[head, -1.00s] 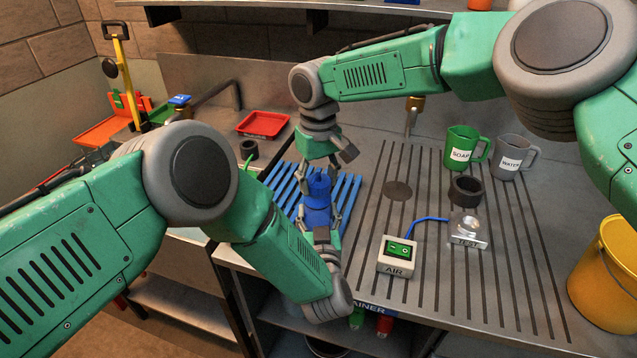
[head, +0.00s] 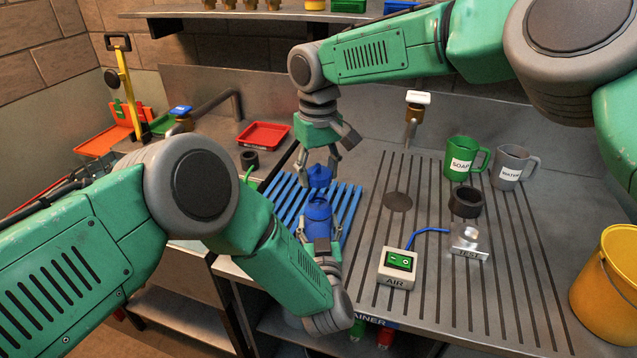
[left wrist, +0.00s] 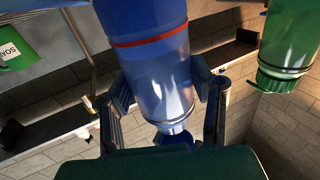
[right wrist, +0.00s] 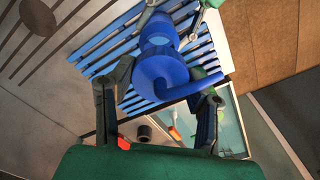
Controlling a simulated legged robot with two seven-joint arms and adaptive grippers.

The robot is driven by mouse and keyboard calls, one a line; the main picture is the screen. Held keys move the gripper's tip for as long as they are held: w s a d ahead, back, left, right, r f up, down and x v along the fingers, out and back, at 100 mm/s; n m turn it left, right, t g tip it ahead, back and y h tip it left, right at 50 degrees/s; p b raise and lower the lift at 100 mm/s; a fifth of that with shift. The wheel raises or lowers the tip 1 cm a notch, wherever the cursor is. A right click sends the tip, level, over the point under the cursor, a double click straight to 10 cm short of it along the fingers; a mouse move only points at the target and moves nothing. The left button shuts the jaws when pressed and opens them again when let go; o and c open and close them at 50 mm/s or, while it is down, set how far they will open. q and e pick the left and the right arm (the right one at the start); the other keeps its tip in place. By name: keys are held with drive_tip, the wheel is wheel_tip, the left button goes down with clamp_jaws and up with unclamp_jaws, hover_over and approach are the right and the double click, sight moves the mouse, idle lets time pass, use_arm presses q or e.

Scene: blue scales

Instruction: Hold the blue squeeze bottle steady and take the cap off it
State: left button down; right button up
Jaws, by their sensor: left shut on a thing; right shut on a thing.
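The blue squeeze bottle (head: 317,219) stands upright at the near edge of the blue slatted rack in the head view. My left gripper (head: 320,243) is shut on its lower body; its fingers flank the bottle (left wrist: 158,65) in the left wrist view. The blue cap (head: 318,176) is above the bottle, with a small gap visible between them. My right gripper (head: 318,170) points down and is shut on the cap. In the right wrist view the cap (right wrist: 160,77), with its side spout, sits between the fingers and partly covers the bottle (right wrist: 158,30).
The blue rack (head: 350,200) lies around the bottle. An AIR switch box (head: 397,268), a TEST stand (head: 468,241) and a dark ring-shaped holder (head: 465,202) stand to the right. Green SOAP (head: 461,160) and grey WATER (head: 510,168) mugs are behind. A red tray (head: 264,135) is at the back left.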

use_arm(q)
drive_tip(key=c, duration=0.6)
unclamp_jaws()
use_arm(e)
drive_tip(key=shift+r, duration=0.1)
